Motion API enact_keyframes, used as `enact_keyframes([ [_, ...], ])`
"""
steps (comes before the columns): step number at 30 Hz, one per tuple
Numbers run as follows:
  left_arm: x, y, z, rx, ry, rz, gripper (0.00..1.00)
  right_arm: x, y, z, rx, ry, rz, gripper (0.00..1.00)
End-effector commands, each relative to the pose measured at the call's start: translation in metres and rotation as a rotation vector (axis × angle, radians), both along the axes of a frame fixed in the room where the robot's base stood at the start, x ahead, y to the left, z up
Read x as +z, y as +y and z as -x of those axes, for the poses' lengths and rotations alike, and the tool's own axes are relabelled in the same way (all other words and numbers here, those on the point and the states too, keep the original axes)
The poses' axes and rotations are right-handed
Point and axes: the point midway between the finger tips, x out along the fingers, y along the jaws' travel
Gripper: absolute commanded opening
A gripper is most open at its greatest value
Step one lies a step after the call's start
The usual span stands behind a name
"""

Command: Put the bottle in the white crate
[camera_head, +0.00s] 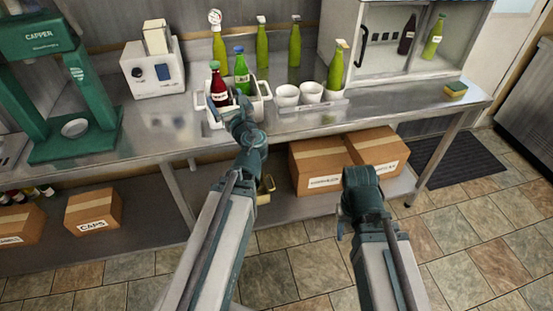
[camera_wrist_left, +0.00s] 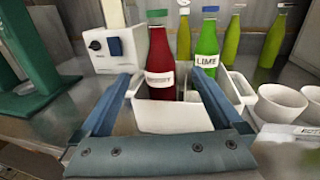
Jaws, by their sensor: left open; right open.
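The white crate (camera_head: 264,90) stands on the steel counter, and its front wall shows in the left wrist view (camera_wrist_left: 172,118). A dark red bottle (camera_head: 219,88) stands upright in its left part, also in the left wrist view (camera_wrist_left: 160,62). A green bottle labelled LIME (camera_head: 241,70) stands upright in the crate to its right (camera_wrist_left: 207,48). My left gripper (camera_head: 240,108) is open at the crate's front; in its wrist view the fingers (camera_wrist_left: 161,76) appear either side of the red bottle, not closed on it. My right gripper (camera_head: 348,212) is open, low before the counter, apart from the bottles.
White cups (camera_head: 287,95) stand right of the crate. Several yellow-green bottles (camera_head: 262,45) stand behind. A green capper (camera_head: 70,85) and white machine (camera_head: 152,72) are left. A cabinet (camera_head: 390,35) and sponge (camera_head: 455,90) are right. Cardboard boxes (camera_head: 318,168) sit below.

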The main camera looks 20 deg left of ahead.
Motion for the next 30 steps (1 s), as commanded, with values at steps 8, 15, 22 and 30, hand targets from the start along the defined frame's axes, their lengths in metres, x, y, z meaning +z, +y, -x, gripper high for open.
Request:
enact_keyframes([
  [8, -0.074, -0.052, 0.025, 0.224, -0.283, 0.730, 1.00, 0.000, 0.000, 0.000, 0.000, 0.000, 0.000, 0.50],
  [15, -0.179, -0.177, 0.094, 0.815, -0.448, 1.473, 1.00, 0.000, 0.000, 0.000, 0.000, 0.000, 0.000, 0.50],
  [22, -0.214, -0.277, 0.167, 1.350, -0.437, 1.666, 1.00, 0.000, 0.000, 0.000, 0.000, 0.000, 0.000, 0.50],
  [30, -0.217, -0.306, 0.193, 1.529, -0.425, 1.666, 1.00, 0.000, 0.000, 0.000, 0.000, 0.000, 0.000, 0.50],
])
